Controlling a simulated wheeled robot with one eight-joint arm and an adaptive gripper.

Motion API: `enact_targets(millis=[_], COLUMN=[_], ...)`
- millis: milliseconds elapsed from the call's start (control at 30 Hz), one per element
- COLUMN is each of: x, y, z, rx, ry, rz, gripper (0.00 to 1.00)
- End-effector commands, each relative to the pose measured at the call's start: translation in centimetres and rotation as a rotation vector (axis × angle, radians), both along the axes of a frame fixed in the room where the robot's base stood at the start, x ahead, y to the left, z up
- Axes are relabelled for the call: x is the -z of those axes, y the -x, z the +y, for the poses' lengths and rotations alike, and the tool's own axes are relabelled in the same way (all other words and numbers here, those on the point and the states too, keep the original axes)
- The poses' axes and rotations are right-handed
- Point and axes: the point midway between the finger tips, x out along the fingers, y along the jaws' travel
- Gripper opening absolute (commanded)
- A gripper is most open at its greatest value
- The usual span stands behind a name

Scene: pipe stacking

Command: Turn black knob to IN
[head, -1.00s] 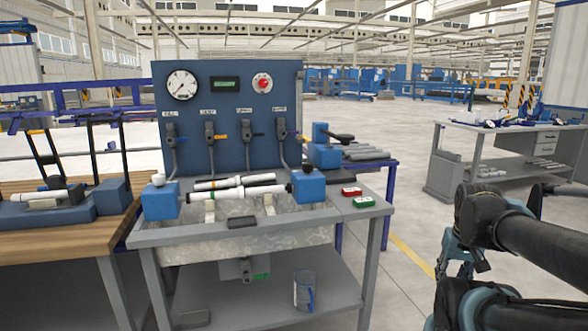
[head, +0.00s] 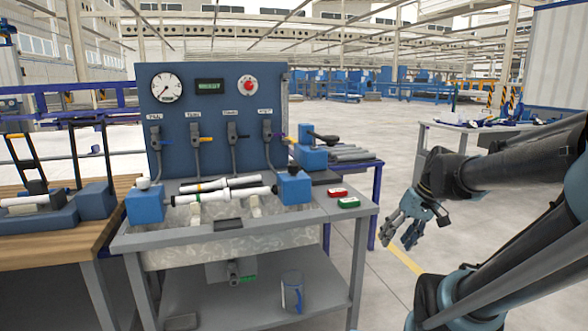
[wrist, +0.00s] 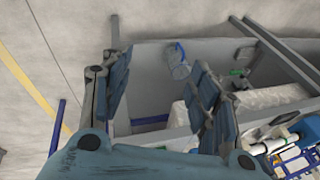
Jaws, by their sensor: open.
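My gripper (head: 400,242) is open and empty, to the right of the metal test bench (head: 345,225) and clear of it. In the wrist view its fingers (wrist: 160,65) are spread, with the bench's lower shelf (wrist: 150,85) beyond. A small dark valve part (head: 234,272) with a green label hangs under the basin. I cannot tell which is the black knob, and no IN marking is readable.
A blue panel (head: 215,90) with a gauge, a red knob (head: 249,87) and several valve handles stands behind the basin. A white pipe (head: 235,193) spans two blue clamps. A glass jug (head: 292,291) stands on the shelf.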

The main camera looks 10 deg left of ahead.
Motion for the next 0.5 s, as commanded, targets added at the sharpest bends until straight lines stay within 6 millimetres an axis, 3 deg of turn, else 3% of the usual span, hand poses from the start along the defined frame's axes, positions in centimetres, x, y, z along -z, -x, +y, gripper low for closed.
enact_targets(millis=[500], x=[-6.8], y=[-10.8], z=[9.9], rx=[-0.440], ry=[-0.406], rz=[-0.126], gripper=[0.55])
